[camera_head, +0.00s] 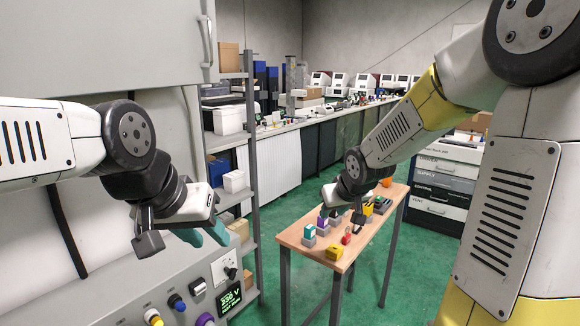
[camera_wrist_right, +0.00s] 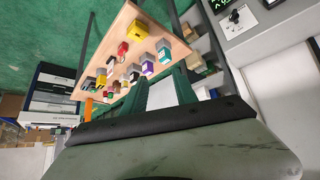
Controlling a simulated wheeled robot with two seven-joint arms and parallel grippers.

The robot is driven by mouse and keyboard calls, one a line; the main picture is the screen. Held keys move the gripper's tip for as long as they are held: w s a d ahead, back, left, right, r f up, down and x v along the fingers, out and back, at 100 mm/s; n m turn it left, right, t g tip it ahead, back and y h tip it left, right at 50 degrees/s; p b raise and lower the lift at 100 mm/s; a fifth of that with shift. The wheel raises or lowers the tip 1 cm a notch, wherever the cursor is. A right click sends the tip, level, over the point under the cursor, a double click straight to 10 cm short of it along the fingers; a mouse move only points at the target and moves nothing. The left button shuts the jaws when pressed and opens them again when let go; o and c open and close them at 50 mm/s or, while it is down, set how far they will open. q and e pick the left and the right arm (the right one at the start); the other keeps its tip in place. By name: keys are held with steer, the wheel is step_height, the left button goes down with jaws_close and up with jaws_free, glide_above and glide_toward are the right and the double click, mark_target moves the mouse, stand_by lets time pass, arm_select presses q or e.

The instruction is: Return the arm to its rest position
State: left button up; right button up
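My right arm reaches over a small wooden table (camera_head: 290,237) in the head view. Its gripper (camera_head: 345,216) hangs above the objects there and partly hides them. My left gripper (camera_head: 205,236) is at the left of the head view, in front of a grey control panel. Its teal fingertips look apart and empty.
The table carries a yellow block (camera_head: 334,252), a teal-topped block (camera_head: 309,233), a red piece (camera_head: 346,238) and other small items. A grey panel (camera_head: 175,270) with knobs and a display lies below my left gripper. Shelves stand behind it. Green floor is clear around the table.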

steer(key=s+d+r+m, duration=0.1)
steer(key=s+r, duration=0.2)
steer(key=s, duration=0.5)
steer(key=s+r+m+g, duration=0.1)
steer(key=s+r, duration=0.2)
steer(key=s, duration=0.5)
steer(key=s+d+r, duration=0.1)
steer(key=s+r, duration=0.1)
steer(key=s, duration=0.6)
steer(key=shift+d+r+m, duration=0.35)
steer(key=shift+r+m, duration=0.05)
stand_by(0.4)
